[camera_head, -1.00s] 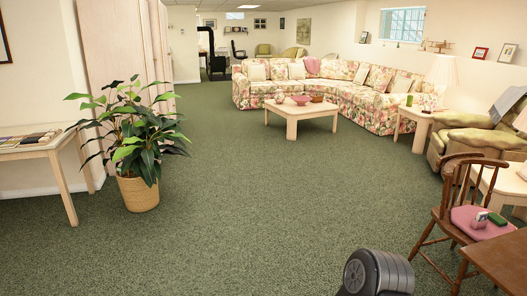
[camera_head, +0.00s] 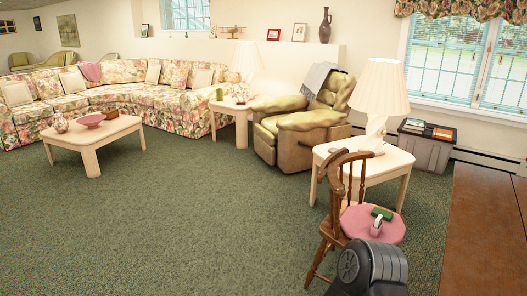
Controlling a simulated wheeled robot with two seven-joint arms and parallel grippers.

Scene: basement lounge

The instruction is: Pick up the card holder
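A wooden chair (camera_head: 336,200) with a pink seat cushion (camera_head: 358,222) stands at the lower right. On the cushion lie a small green item (camera_head: 382,213) and a small white-and-grey item (camera_head: 377,226) close together. They are too small to tell whether either is the card holder. A dark grey part of my own arm shows at the bottom, just in front of the chair, and hides some of the cushion's near side. Neither of my grippers is in view.
A brown wooden table (camera_head: 484,235) fills the right edge. A cream side table (camera_head: 397,160) with a lamp (camera_head: 380,88) stands behind the chair, by a green armchair (camera_head: 298,130). A coffee table (camera_head: 98,140) is at left. The green carpet (camera_head: 190,220) is clear between.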

